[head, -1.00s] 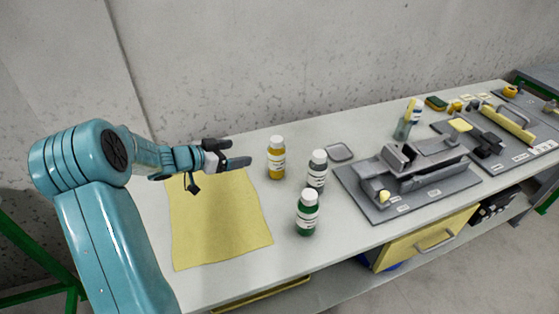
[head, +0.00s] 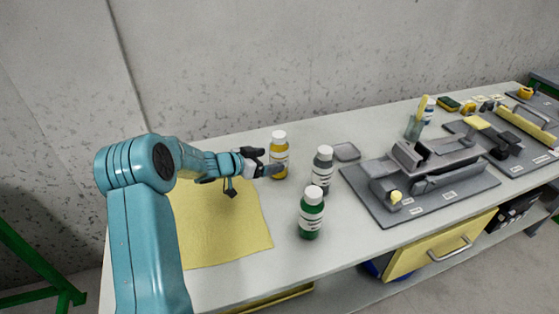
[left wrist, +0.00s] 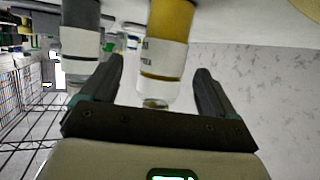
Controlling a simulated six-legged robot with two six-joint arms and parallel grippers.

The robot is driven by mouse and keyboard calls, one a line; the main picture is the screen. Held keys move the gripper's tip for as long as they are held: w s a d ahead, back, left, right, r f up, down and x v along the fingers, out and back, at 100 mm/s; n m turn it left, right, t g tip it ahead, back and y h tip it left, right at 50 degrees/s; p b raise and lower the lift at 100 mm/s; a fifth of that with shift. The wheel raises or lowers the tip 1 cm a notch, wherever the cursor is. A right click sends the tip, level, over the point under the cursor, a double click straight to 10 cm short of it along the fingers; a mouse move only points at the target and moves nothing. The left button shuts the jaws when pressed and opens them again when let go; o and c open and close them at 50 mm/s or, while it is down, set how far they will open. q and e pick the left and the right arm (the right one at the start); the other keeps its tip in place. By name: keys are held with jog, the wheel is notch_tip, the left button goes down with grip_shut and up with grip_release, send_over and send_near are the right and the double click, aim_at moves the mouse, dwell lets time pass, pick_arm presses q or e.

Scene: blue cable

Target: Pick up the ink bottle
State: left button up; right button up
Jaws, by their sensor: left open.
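Three ink bottles with white caps stand upright on the bench: a yellow one (head: 280,147), a grey one (head: 322,168) and a green one (head: 311,214). My left gripper (head: 264,162) is open and level with the yellow bottle, its fingertips at the bottle's left side. In the left wrist view the yellow bottle (left wrist: 169,25) appears upside down, in line with the gap between the open fingers (left wrist: 160,66). The grey bottle (left wrist: 80,40) shows there beside it, beyond the left finger. I cannot tell whether a finger touches the yellow bottle. My right gripper is not in view.
A yellow mat (head: 225,232) lies under my left arm. A glass jar (head: 413,130) and more tools lie farther right. The wall is close behind the bench.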

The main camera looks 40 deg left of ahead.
aim_at(272, 158)
pick_arm(q)
jog(key=shift+w+f, duration=0.25)
jog(key=shift+w, duration=0.35)
jog(key=x, duration=0.4)
jog(key=shift+w+a, duration=0.15)
jog(key=shift+w, duration=0.2)
jog(key=shift+s+r, duration=0.15)
jog(key=c, duration=1.2)
jog(key=shift+c, duration=0.9)
notch_tip(272, 158, up, 20)
jog(key=p, duration=0.6)
